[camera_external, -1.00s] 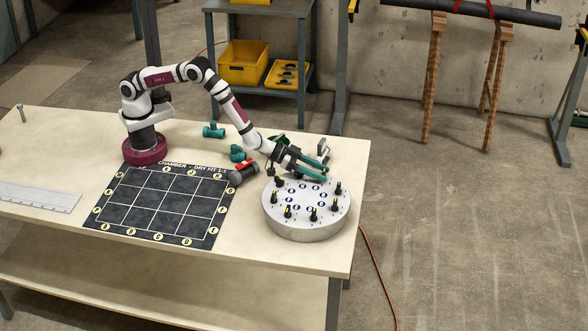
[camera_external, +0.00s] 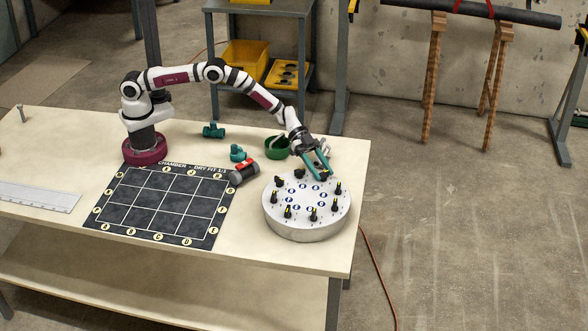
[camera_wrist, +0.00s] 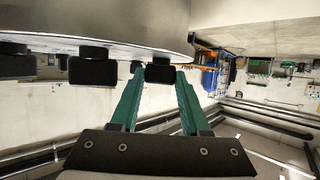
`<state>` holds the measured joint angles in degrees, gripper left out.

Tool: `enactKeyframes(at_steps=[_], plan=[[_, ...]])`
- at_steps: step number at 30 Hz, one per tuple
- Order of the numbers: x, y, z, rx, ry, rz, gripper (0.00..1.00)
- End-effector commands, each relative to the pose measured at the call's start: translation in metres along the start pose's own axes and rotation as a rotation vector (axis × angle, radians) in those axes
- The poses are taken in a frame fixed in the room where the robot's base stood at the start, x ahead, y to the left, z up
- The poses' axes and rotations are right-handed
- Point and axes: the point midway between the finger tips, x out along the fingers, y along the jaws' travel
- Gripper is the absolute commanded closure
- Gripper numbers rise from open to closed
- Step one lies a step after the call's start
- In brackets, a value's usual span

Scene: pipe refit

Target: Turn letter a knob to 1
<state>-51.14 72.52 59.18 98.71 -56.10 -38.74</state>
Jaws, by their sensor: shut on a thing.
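A round white dial plate (camera_external: 306,226) stands on the right end of the table, with several black knobs around its rim and dark lettered marks inside the ring. My gripper (camera_external: 324,174) reaches down at the far edge of the plate. Its teal fingers are shut on a black knob, which shows between the fingertips in the wrist view (camera_wrist: 160,72). Other knobs (camera_wrist: 92,66) hang to the left in that view. The letters beside the knobs are too small to read, so I cannot tell which letter the held knob has or where it points.
A green cup-like part (camera_external: 277,148), teal pipe fittings (camera_external: 213,131) and a dark pipe piece with a red band (camera_external: 244,173) lie behind and left of the plate. A black grid mat (camera_external: 160,205) covers the middle of the table. The table's right edge is close to the plate.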

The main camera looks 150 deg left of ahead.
Motion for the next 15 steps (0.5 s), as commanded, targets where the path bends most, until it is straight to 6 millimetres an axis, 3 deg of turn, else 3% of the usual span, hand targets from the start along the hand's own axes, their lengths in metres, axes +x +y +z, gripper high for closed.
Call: enactKeyframes(at_steps=[15], plan=[[0.0005,-0.0035,-0.0024,0.081,0.004,0.186,1.00]])
